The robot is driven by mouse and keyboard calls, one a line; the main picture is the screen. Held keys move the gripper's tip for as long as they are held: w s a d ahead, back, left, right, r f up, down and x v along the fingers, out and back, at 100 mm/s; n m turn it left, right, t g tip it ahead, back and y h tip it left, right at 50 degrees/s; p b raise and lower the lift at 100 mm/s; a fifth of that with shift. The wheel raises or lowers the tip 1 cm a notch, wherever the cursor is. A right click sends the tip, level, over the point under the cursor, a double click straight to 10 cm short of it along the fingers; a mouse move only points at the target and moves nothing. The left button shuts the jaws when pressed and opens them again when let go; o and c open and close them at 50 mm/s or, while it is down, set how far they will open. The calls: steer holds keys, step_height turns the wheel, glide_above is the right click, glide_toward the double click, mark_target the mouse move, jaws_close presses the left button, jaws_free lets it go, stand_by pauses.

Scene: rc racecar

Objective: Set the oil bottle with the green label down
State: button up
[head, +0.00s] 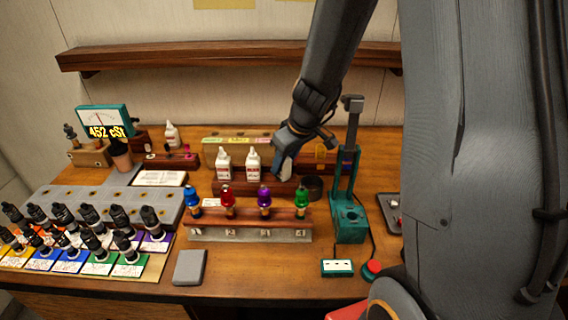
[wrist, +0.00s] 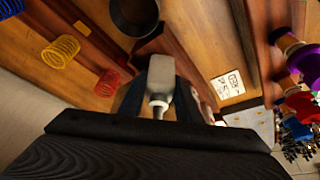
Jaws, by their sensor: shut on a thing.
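My gripper (head: 285,152) is shut on a pale oil bottle (wrist: 160,82), with its nozzle toward the wrist camera. In the wrist view the gripper's dark fingers (wrist: 158,100) lie on both sides of the bottle. In the head view the gripper and arm mostly hide it, and its label colour cannot be made out. The gripper is above the wooden rack (head: 240,187), at its right end. I cannot tell whether the bottle's base touches the rack.
A dark round cup (head: 312,188) is just right of the gripper, beside a teal stand (head: 350,215). In front is a rack (head: 250,232) of coloured-top dampers. Red (wrist: 108,82) and yellow (wrist: 60,51) springs show in the wrist view. Another white bottle (head: 171,134) stands further left.

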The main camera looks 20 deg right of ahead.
steer(key=shift+f, duration=0.2)
steer(key=o, duration=1.1)
steer(key=shift+r, duration=0.1)
steer(key=shift+r, duration=0.2)
steer(key=b+v, duration=0.1)
steer(key=v, duration=1)
steer(key=shift+s+d+r, duration=0.1)
steer(key=shift+s+r, duration=0.15)
steer(key=shift+r, duration=0.05)
